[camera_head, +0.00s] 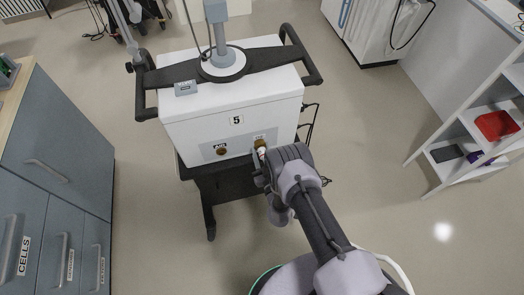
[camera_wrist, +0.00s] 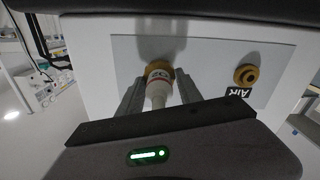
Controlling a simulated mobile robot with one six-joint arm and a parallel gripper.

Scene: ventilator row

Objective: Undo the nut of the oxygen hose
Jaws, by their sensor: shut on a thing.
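The ventilator cart is a white box marked 5, and its grey front panel (camera_head: 238,147) carries two brass ports. The oxygen hose's white end piece (camera_wrist: 157,83) with reddish lettering sits against the brass of the oxygen port (camera_head: 259,143), the right one in the head view. My gripper (camera_wrist: 160,92) is shut on this hose end, with one finger on each side; it also shows in the head view (camera_head: 261,160). The brass nut is partly hidden behind the hose end. The brass air port (camera_wrist: 246,75) is bare, with an AIR label beside it.
A black handle bar (camera_head: 166,72) runs round the cart top, with a grey column (camera_head: 221,40) in its middle. Grey drawers (camera_head: 55,160) stand at the left. A white shelf (camera_head: 480,130) with a red tray (camera_head: 498,125) stands at the right. Floor between is clear.

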